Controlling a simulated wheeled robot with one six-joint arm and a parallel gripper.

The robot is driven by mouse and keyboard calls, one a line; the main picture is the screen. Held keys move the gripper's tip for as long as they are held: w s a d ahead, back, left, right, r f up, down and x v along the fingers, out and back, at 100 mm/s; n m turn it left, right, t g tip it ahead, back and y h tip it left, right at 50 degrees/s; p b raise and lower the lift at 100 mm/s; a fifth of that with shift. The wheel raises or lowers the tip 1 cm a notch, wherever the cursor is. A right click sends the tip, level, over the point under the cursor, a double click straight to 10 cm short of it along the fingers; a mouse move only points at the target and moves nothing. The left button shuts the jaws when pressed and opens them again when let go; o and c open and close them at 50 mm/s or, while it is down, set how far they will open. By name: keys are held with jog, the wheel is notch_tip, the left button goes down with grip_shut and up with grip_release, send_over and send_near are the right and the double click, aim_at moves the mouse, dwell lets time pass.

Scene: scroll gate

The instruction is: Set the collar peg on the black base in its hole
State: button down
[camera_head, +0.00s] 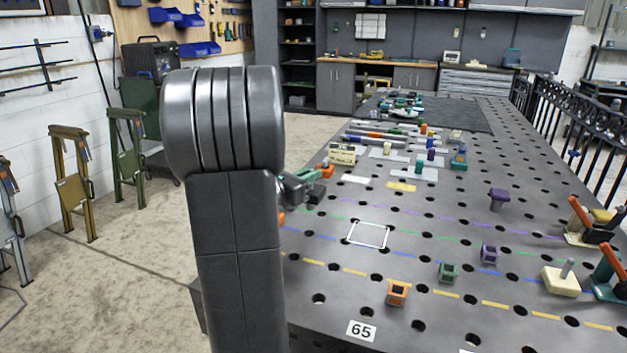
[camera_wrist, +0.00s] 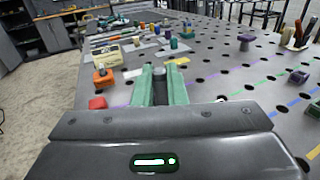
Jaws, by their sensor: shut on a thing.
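In the wrist view the green fingers of my gripper (camera_wrist: 160,88) are closed around a grey, round-topped piece (camera_wrist: 172,74) with a dark part between the fingers. It looks like the collar peg on the black base, but its collar and lower end are hidden. In the head view my arm covers most of my gripper (camera_head: 295,188), at the left edge of the table (camera_head: 440,325). Something dark shows at its tip. I cannot tell which table hole belongs to the peg. A white square outline (camera_head: 369,223) lies on the table to the right.
Orange (camera_head: 396,292), green (camera_head: 448,272) and purple (camera_head: 489,253) blocks stand front right. A purple peg (camera_head: 498,198) stands beyond them. A cream base with a grey pin (camera_head: 561,281) and clamps are at right. A cream box (camera_head: 342,154) stands farther back. The table's middle is mostly clear.

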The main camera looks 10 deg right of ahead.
aim_at(307, 207)
jog(key=shift+f+b, duration=1.85)
jog(key=shift+f, duration=1.2)
jog(key=shift+s+a, duration=0.15)
jog(key=shift+a, duration=0.1)
jog(key=shift+f+b, duration=0.4)
jog(key=shift+b, duration=0.2)
jog(key=shift+f+b, duration=0.3)
jog(key=shift+f+b, duration=0.65)
jog(key=shift+s+f+b, duration=0.15)
jog(key=shift+f+b, duration=0.3)
